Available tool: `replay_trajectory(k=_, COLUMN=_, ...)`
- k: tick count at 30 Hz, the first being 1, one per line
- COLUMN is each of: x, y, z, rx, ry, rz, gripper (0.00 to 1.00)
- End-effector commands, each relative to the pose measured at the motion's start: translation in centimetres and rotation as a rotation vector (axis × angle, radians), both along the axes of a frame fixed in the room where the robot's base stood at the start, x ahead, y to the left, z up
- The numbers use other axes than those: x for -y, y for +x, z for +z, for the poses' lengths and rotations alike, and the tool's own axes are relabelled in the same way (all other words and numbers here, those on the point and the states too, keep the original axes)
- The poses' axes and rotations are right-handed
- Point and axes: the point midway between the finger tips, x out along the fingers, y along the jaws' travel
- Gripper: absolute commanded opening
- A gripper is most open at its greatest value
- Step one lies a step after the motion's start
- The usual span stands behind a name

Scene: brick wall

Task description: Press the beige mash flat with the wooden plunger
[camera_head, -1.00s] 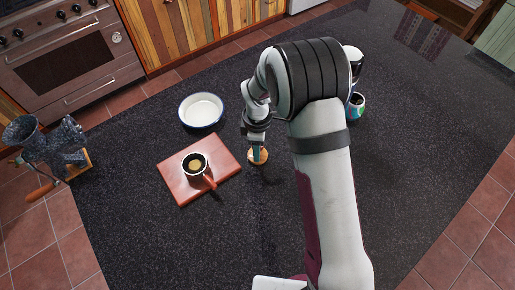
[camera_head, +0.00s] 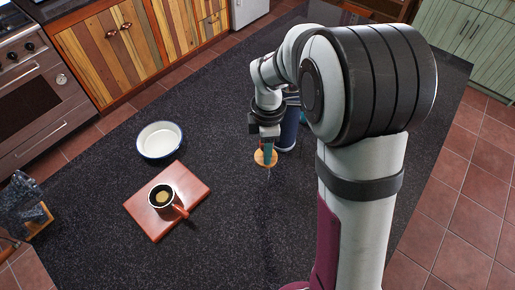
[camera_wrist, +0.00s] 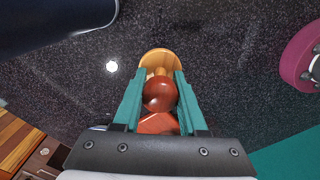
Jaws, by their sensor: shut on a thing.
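The beige mash (camera_head: 162,199) lies inside a dark-rimmed mug (camera_head: 153,201) with a reddish handle. The mug stands on a red-brown board (camera_head: 148,222). My gripper (camera_head: 268,152) is to the right of the board and apart from the mug. Its teal fingers (camera_wrist: 158,95) are shut on the wooden plunger. The plunger's dark red-brown knob (camera_wrist: 158,92) sits between the fingertips in the wrist view, and its pale wooden disc (camera_wrist: 160,58) faces the counter. The disc also shows in the head view (camera_head: 262,159). How high it hangs is hard to tell.
A white dish with a blue rim (camera_head: 159,140) stands behind the board. A dark blue cylinder (camera_head: 289,128) stands close behind my gripper. A magenta-rimmed round thing (camera_wrist: 297,58) is at the right in the wrist view. A dark grinder-like device (camera_head: 20,205) is at the far left.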

Motion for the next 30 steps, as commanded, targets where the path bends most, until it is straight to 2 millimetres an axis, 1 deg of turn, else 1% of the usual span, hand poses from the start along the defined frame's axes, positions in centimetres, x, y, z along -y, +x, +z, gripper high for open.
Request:
replay_trajectory(k=2, x=0.0, y=0.0, z=0.0, rx=0.000, ry=0.000, rz=0.000, gripper=0.00)
replay_trajectory(k=3, x=0.0, y=0.0, z=0.0, rx=0.000, ry=0.000, rz=0.000, gripper=0.40)
replay_trajectory(k=5, x=0.0, y=0.0, z=0.0, rx=0.000, ry=0.000, rz=0.000, gripper=0.29)
replay_trajectory(k=9, x=-0.1, y=0.0, z=0.0, rx=0.000, ry=0.000, rz=0.000, gripper=0.04)
replay_trajectory(k=10, x=-0.1, y=0.0, z=0.0, rx=0.000, ry=0.000, rz=-0.001, gripper=0.00)
replay_trajectory(k=16, x=-0.2, y=0.0, z=0.0, rx=0.000, ry=0.000, rz=0.002, gripper=0.00)
replay_trajectory(k=17, x=-0.4, y=0.1, z=0.0, rx=0.000, ry=0.000, rz=0.007, gripper=0.00)
replay_trajectory(k=19, x=-1.6, y=0.3, z=0.1, rx=0.000, ry=0.000, rz=0.031, gripper=0.00)
replay_trajectory(k=20, x=-2.4, y=0.4, z=0.1, rx=0.001, ry=0.000, rz=0.047, gripper=0.00)
replay_trajectory(k=23, x=-6.2, y=0.6, z=0.3, rx=0.000, ry=0.000, rz=0.121, gripper=0.00)
replay_trajectory(k=24, x=-8.1, y=0.6, z=0.4, rx=0.001, ry=0.000, rz=0.159, gripper=0.00)
replay_trajectory(k=26, x=-11.2, y=0.3, z=0.6, rx=0.001, ry=0.000, rz=0.217, gripper=0.00)
replay_trajectory(k=27, x=-13.3, y=0.0, z=0.7, rx=0.000, ry=-0.001, rz=0.256, gripper=0.00)
replay_trajectory(k=29, x=-16.6, y=-0.8, z=0.9, rx=0.001, ry=0.000, rz=0.317, gripper=0.00)
replay_trajectory(k=30, x=-18.7, y=-1.4, z=1.1, rx=0.001, ry=0.000, rz=0.357, gripper=0.00)
